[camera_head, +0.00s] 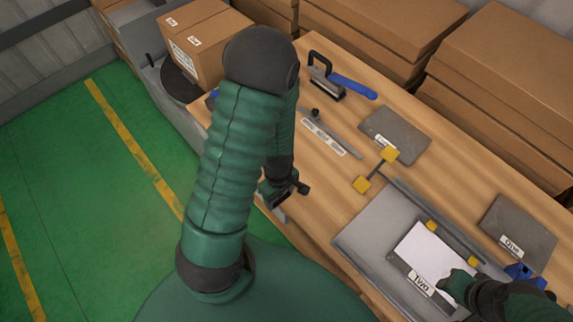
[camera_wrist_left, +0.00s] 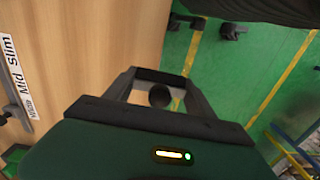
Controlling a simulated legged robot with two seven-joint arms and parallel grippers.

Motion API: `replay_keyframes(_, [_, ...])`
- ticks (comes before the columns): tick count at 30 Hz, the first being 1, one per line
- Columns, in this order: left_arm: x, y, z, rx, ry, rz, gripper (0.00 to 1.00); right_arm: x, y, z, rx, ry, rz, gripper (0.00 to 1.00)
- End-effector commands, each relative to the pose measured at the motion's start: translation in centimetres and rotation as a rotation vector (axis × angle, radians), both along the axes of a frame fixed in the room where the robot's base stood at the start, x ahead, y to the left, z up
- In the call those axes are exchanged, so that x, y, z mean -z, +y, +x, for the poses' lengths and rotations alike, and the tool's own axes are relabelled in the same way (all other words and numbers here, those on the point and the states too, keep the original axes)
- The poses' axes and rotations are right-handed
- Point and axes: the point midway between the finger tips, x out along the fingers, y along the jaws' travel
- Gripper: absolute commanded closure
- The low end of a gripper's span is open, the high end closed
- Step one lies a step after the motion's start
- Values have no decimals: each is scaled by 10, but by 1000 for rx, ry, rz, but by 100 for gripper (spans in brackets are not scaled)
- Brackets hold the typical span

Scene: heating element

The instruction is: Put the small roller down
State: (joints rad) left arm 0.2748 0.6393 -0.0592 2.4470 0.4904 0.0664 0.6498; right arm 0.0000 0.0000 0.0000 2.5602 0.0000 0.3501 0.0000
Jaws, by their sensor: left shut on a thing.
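My left gripper (camera_head: 285,193) hangs over the front left edge of the wooden table (camera_head: 300,185). In the left wrist view its two fingers (camera_wrist_left: 160,92) are closed around a dark round end, which I take to be the small roller (camera_wrist_left: 160,96). The rest of that thing is hidden by the gripper. My right gripper (camera_head: 458,284) is at the lower right, over a white sheet on a grey plate (camera_head: 420,282); its jaws are unclear.
A blue-handled tool (camera_head: 352,87) lies at the back of the table. A long grey tool with a black knob (camera_head: 333,132) and label strip lies nearer. Grey plates (camera_head: 394,135) (camera_head: 518,232) and yellow-ended bars (camera_head: 376,170) lie to the right. Cardboard boxes (camera_head: 500,80) line the back.

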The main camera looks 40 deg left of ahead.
Motion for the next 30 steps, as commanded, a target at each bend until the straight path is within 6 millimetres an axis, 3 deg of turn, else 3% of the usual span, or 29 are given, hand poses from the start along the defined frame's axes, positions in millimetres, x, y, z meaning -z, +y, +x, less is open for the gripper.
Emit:
replay_keyframes(2, [1, 4, 1, -27, -1, 1, 74, -2, 0, 0, 0, 0, 0, 65])
replay_keyframes(5, [1, 15, 19, -31, -2, 3, 74, -9, 0, 0, 0, 0, 0, 65])
replay_keyframes(12, [8, 58, 85, -25, -2, 3, 74, -28, 0, 0, 0, 0, 0, 65])
replay_keyframes(18, [14, 84, 125, -24, -1, 1, 74, -36, 0, 0, 0, 0, 0, 65])
replay_keyframes(21, [20, 89, 131, -24, 1, -1, 74, -39, 0, 0, 0, 0, 0, 65])
replay_keyframes(27, [50, 88, 132, -24, 0, -1, 74, -47, 0, 0, 0, 0, 0, 65])
replay_keyframes(30, [52, 88, 132, -24, -2, 1, 74, -46, 0, 0, 0, 0, 0, 65])
